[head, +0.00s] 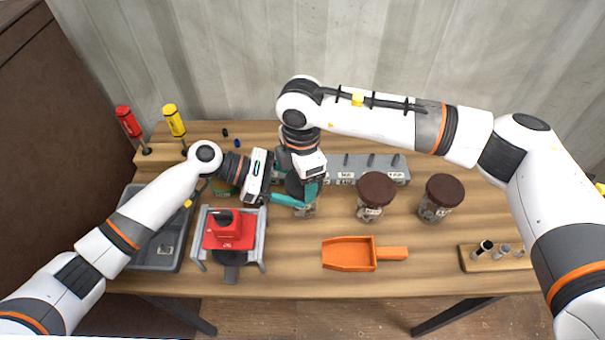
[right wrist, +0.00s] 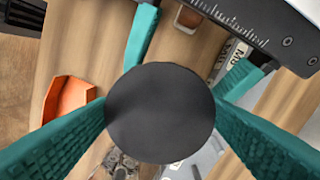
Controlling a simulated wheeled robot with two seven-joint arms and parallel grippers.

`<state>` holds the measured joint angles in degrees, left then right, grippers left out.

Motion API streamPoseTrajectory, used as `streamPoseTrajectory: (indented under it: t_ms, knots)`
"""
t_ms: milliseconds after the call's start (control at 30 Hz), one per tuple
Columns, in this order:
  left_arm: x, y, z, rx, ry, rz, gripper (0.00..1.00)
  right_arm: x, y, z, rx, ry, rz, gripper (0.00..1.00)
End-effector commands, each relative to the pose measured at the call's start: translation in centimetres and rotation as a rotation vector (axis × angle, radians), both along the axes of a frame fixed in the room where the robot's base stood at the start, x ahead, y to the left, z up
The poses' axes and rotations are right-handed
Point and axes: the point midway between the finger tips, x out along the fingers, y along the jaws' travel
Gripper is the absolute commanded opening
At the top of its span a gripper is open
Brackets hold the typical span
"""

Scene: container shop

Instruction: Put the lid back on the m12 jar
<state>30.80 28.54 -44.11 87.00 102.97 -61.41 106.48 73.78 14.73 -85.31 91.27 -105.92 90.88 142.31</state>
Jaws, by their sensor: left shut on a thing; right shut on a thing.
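A dark round lid (right wrist: 160,112) is between the teal fingers of my right gripper (right wrist: 160,118), which is shut on it. A clear glass jar (head: 304,211) stands on the table below the right gripper, in front of the grey rack. My left gripper (head: 298,201) comes in from the left and is shut on this jar. In the right wrist view the lid hides most of what is under it, with small metal parts showing at its lower edge. I cannot tell whether the lid touches the jar, and I cannot read the jar's label.
Two jars with brown lids (head: 376,189) (head: 442,190) stand to the right. An orange scoop (head: 349,254) lies in front. A red device (head: 229,232) on a grey stand and a grey tray (head: 157,257) are at left. A grey labelled rack (head: 372,166) is behind; a wooden holder (head: 494,258) is at right.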

Motion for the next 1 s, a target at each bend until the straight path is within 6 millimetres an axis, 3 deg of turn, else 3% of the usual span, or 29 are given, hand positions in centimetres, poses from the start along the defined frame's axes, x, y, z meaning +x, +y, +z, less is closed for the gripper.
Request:
streamPoseTrajectory:
  t_ms: [33,500,533,567,1000]
  knots:
    - [0.04,-0.4,0.81,-0.018,-0.011,-0.006,0.21,-0.19,-0.14,-0.9,-0.006,0.008,-0.006,0.49]
    - [-0.11,-0.51,0.7,-0.018,-0.009,-0.012,0.21,0.08,-0.24,-1.08,-0.006,0.003,-0.015,0.49]
    - [-0.12,-0.51,0.68,-0.018,-0.009,-0.012,0.21,0.08,-0.25,-1.08,-0.006,0.003,-0.016,0.72]
    - [-0.13,-0.52,0.68,-0.018,-0.009,-0.013,0.21,0.09,-0.26,-1.08,-0.005,0.002,-0.016,0.77]
    - [-0.27,-0.56,0.57,-0.017,-0.009,-0.018,0.21,0.14,-0.32,-1.1,-0.006,0.001,-0.015,0.77]
